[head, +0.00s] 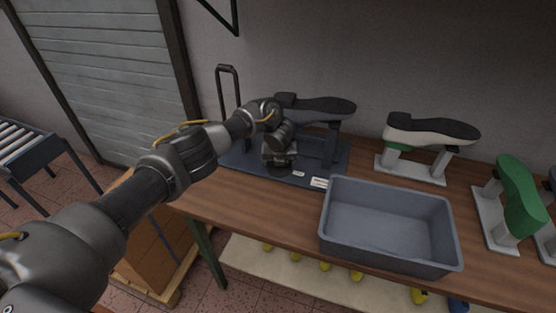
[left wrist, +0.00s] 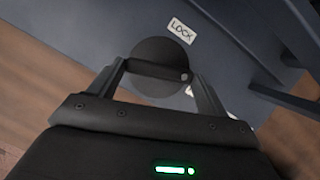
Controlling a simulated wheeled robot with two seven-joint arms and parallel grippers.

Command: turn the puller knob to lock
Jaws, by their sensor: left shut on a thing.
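The puller is a dark blue-grey base plate (head: 238,159) on the workbench, with a dark shoe last (head: 318,108) mounted sole up on it. In the left wrist view the puller knob (left wrist: 158,52) is a round black disc with a raised bar across it. A white LOCK label (left wrist: 181,31) is on the plate beside the knob. My left gripper (left wrist: 158,75) is shut on the knob's bar, one finger at each end. In the head view my left gripper (head: 279,158) is over the plate and hides the knob. My right gripper is not in view.
A grey empty bin (head: 388,222) stands on the wooden bench (head: 250,203) right of the puller. A white last (head: 430,131) and a green last (head: 520,195) are on stands further right. A tall black handle (head: 228,92) rises behind the plate.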

